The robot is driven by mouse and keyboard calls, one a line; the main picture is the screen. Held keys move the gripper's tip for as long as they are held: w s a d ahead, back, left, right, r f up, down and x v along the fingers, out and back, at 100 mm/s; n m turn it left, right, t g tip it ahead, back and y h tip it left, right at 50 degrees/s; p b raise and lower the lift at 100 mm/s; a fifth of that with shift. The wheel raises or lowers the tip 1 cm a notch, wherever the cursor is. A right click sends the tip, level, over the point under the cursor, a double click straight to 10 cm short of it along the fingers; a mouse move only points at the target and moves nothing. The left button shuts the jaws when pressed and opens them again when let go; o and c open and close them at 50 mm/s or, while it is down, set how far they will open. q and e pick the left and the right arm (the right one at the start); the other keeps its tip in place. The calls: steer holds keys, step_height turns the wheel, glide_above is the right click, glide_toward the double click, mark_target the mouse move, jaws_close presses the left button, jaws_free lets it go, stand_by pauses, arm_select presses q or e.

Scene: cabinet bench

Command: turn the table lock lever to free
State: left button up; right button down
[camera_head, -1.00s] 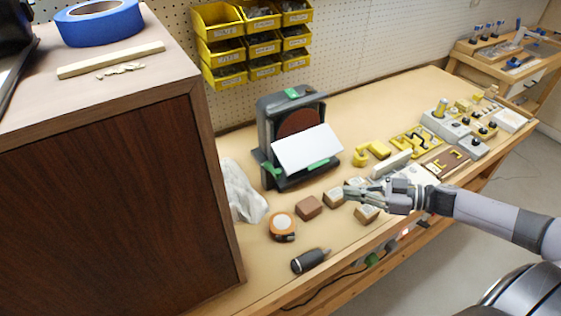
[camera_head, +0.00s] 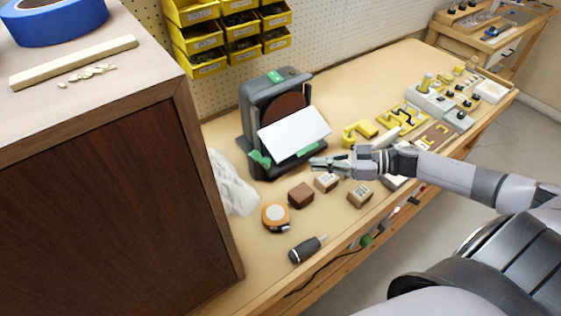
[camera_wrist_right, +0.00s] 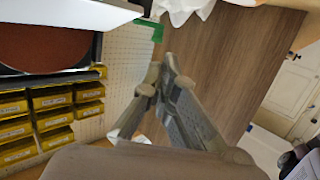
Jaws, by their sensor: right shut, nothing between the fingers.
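The disc sander (camera_head: 262,100) stands on the bench with a dark red disc and a tilted white table plate (camera_head: 294,131) in front. Green patches mark its top and the base below the plate. I cannot make out the lock lever clearly. My right gripper (camera_head: 318,163) is shut and empty, just right of and in front of the sander's base, its fingers pointing left. In the right wrist view, my shut gripper (camera_wrist_right: 168,65) is in the middle, with the red disc (camera_wrist_right: 40,45) and the white plate (camera_wrist_right: 85,12) at upper left. My left gripper is not in view.
Wooden blocks (camera_head: 301,195), a tape measure (camera_head: 275,217) and a dark tool (camera_head: 307,249) lie in front of the sander. A brown cabinet (camera_head: 95,190) and a crumpled white bag (camera_head: 232,186) stand left. Yellow and grey fixtures (camera_head: 400,116) fill the bench's right.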

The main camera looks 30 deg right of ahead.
mark_target(261, 158)
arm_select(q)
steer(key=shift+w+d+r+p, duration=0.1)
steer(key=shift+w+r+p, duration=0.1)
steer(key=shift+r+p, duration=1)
arm_select(e)
steer(key=x, duration=1)
steer(key=shift+a, duration=0.2)
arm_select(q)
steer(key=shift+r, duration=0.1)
arm_select(e)
steer(key=shift+w, duration=0.1)
